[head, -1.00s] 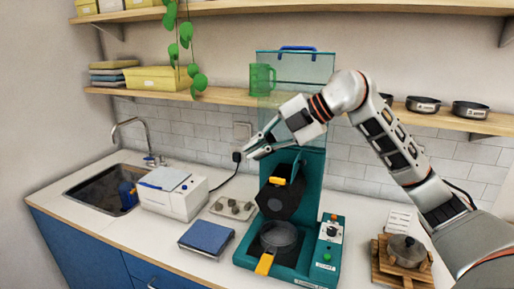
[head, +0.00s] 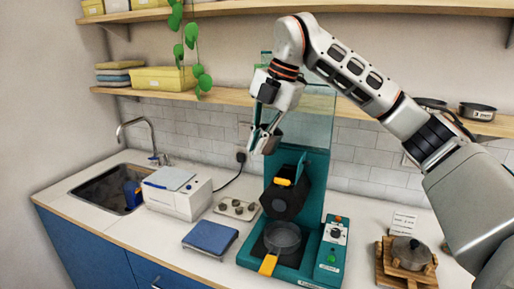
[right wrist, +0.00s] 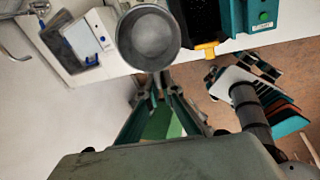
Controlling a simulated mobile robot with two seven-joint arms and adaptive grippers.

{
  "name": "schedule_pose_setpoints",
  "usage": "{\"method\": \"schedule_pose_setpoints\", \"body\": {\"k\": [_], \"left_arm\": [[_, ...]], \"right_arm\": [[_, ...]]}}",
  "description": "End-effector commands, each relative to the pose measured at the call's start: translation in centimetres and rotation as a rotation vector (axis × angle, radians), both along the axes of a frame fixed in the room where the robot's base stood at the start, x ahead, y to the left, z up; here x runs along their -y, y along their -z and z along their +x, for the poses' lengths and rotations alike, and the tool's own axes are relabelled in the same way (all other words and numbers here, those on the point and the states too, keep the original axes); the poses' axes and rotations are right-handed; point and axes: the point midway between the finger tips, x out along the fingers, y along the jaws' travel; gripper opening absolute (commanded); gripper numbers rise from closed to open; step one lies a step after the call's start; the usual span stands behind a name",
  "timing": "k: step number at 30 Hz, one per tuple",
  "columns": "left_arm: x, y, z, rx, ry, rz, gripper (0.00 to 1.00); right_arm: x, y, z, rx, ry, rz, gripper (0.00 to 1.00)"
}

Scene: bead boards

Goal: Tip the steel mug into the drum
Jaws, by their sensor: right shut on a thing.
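My right gripper (head: 262,136) is shut on the steel mug (head: 274,144), above and left of the drum. In the right wrist view the round grey mug (right wrist: 148,38) lies just beyond the fingertips (right wrist: 160,82), and I look into its mouth. Its contents and exact tilt are hard to tell. The black drum (head: 284,199) with a yellow tab sits on the teal machine (head: 318,170), below and right of the mug and apart from it. An arm that seems to be my left one (right wrist: 250,110) shows in the right wrist view; its jaw state is unclear.
A round pan (head: 283,237) with a yellow handle sits below the drum. A blue-topped scale (head: 210,236), a tray of small lumps (head: 236,208) and a white box (head: 178,190) stand left. A pot on a wooden stand (head: 408,254) is right. The shelf (head: 225,94) runs behind my arm.

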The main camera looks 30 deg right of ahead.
Motion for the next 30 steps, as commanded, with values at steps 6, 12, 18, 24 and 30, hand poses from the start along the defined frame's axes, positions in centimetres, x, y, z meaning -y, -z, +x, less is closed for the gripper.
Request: {"method": "schedule_pose_setpoints", "body": {"k": [6, 12, 18, 24, 30], "left_arm": [[0.3, 0.0, 0.0, 0.0, -0.005, -0.007, 0.28], [0.5, -0.1, 0.0, -0.001, -0.009, -0.014, 0.28], [0.6, 0.0, -0.1, -0.002, -0.007, -0.013, 0.28], [0.5, 0.0, -0.2, -0.004, -0.005, -0.011, 0.28], [0.2, 0.1, -0.2, -0.003, 0.0, -0.003, 0.28]], "right_arm": [[0.1, -0.7, 0.0, -0.031, 0.003, -0.034, 0.0], [0.1, -0.7, 0.0, -0.033, 0.002, -0.037, 0.0], [0.0, -0.8, 0.0, -0.04, 0.0, -0.045, 0.0], [-0.1, -2.1, 0.1, -0.109, 0.003, -0.124, 0.0], [-0.1, -3.2, 0.0, -0.19, 0.002, -0.21, 0.0]]}}
